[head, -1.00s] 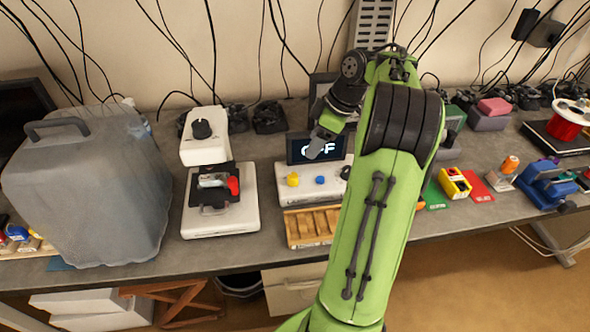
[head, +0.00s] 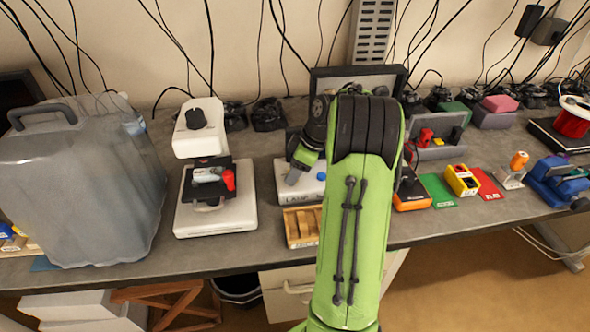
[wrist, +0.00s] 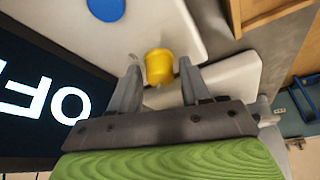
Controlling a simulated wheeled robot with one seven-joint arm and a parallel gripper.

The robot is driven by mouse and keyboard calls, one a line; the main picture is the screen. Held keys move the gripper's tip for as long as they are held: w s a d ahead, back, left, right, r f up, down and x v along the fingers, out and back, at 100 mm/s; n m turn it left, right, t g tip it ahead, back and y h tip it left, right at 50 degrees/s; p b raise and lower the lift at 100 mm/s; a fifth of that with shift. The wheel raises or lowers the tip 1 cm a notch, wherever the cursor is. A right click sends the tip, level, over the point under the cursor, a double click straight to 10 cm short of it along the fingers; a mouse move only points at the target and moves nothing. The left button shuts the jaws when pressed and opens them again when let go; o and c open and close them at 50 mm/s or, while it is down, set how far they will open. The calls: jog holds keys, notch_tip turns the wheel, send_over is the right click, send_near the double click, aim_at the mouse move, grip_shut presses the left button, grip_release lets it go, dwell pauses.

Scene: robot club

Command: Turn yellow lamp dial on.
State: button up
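The yellow dial (wrist: 159,67) stands on the white lamp box (head: 283,192) and shows between my fingertips in the wrist view. My gripper (wrist: 158,75) is open, with a gap on either side of the dial; the fingers do not appear to touch it. In the head view my gripper (head: 293,178) is low over the left part of the lamp box and hides the yellow dial. A dark display (wrist: 40,105) behind the box shows white letters, partly cut off, that read as OFF. A blue dial (wrist: 105,9) sits beside the yellow one, also seen in the head view (head: 321,176).
A wooden tray (head: 301,240) lies in front of the lamp box. A white microscope-like device (head: 215,217) stands to the left, with a large grey container (head: 80,190) beyond it. An orange device (head: 411,203) and coloured mats stand to the right.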

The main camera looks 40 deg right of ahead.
jog(key=c, duration=0.7)
jog(key=m+h+b, duration=0.1)
jog(key=m, duration=0.3)
jog(key=shift+a+t+b, duration=0.1)
jog(key=shift+t+b, duration=0.25)
jog(key=shift+t, duration=0.05)
jog(key=m+h+b, duration=0.1)
jog(key=m+h, duration=0.1)
jog(key=m, duration=0.2)
jog(key=shift+a+m, duration=0.15)
jog(key=shift+m, duration=0.15)
jog(key=m+h, duration=0.1)
jog(key=m, duration=0.1)
jog(key=m+h, duration=0.1)
jog(key=m, duration=0.2)
jog(key=shift+w+a+g, duration=0.1)
jog(key=shift+g, duration=0.2)
jog(key=shift+m+g+h+p, duration=0.3)
jog(key=shift+m+g+h, duration=0.3)
jog(key=shift+m, duration=1.5)
